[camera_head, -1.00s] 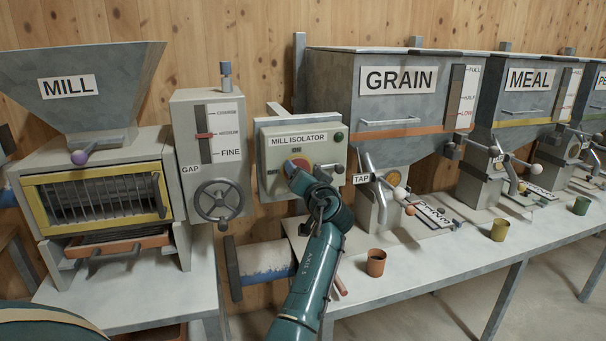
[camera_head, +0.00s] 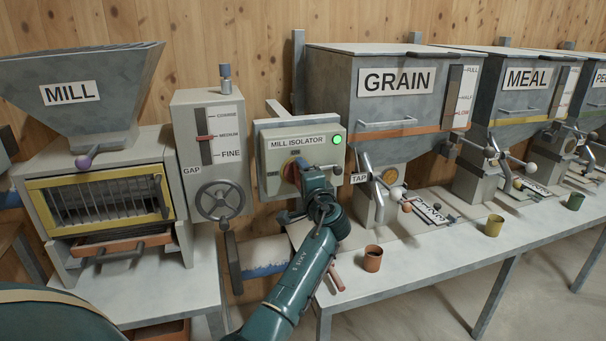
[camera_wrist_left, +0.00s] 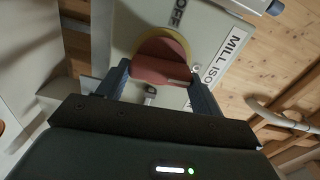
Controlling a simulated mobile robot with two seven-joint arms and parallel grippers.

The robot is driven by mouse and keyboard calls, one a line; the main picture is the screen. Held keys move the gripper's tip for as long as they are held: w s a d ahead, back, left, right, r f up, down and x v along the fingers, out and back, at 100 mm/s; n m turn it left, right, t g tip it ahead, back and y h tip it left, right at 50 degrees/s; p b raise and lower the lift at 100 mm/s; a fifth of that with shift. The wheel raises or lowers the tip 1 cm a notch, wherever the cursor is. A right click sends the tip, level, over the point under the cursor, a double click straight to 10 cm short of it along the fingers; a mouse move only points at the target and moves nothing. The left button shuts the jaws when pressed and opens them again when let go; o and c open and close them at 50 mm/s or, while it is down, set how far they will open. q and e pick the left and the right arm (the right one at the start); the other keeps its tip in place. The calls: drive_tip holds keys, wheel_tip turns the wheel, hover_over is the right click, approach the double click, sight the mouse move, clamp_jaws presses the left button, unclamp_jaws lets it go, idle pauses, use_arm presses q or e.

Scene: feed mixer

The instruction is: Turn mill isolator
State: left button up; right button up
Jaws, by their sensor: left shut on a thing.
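The mill isolator (camera_head: 275,185) is a pale box on the wooden wall, with a name label on top and a lit green lamp (camera_head: 337,139) at its upper right. Its red knob on a yellow disc is mostly hidden behind my left gripper (camera_head: 303,172) in the head view. In the left wrist view the red knob (camera_wrist_left: 160,70) sits between the two fingers of my left gripper (camera_wrist_left: 159,76), which is shut on it. The word OFF (camera_wrist_left: 179,12) shows on the box beside the yellow disc. My right gripper is not in view.
The gap handwheel (camera_head: 220,200) and mill (camera_head: 98,190) stand left of the isolator. The grain hopper (camera_head: 400,110) and its tap stand close on the right. A brown cup (camera_head: 373,258) stands on the bench below. The bench front between the cups is clear.

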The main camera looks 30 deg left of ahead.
use_arm(q)
drive_tip(key=shift+m, duration=0.6)
drive_tip(key=o, duration=1)
drive_tip(key=b+v, duration=0.1)
drive_tip(key=v, duration=1.2)
drive_tip(key=shift+d+b, duration=0.15)
drive_tip(key=shift+b, duration=0.25)
